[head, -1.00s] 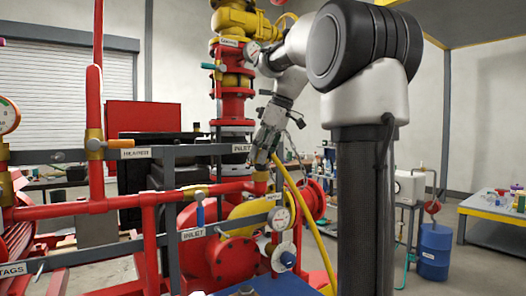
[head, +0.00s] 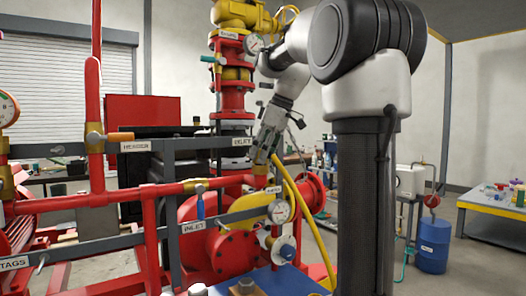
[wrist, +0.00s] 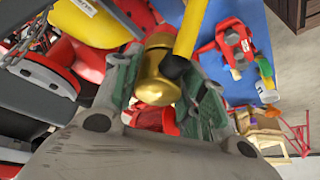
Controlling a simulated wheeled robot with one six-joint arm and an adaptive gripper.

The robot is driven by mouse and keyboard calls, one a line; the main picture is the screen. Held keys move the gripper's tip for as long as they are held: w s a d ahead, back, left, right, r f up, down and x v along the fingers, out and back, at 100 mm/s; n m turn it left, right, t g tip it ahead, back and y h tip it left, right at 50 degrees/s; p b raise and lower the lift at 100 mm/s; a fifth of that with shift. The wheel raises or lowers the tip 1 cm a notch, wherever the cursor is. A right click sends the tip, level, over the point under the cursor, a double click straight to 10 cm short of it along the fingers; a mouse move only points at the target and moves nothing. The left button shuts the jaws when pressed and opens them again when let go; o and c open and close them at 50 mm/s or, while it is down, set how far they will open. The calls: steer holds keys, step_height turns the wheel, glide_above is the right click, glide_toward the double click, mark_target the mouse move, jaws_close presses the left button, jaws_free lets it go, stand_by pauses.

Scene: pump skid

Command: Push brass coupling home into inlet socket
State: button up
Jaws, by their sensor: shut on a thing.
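The brass coupling (wrist: 157,72) sits between the green-padded fingers of my gripper (wrist: 160,88) in the wrist view, with the yellow hose (wrist: 190,28) running from it past a dark collar. I cannot tell how the coupling meets the inlet socket; the contact is hidden.
Grey rails and the red pipe (head: 120,197) cross in front of the pump. A blue surface (head: 275,283) lies at the front. Floor is open toward the blue drum (head: 433,246).

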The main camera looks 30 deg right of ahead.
steer(key=shift+f, duration=0.2)
steer(key=o, duration=1.2)
steer(key=shift+r, duration=0.1)
steer(key=v, duration=1.2)
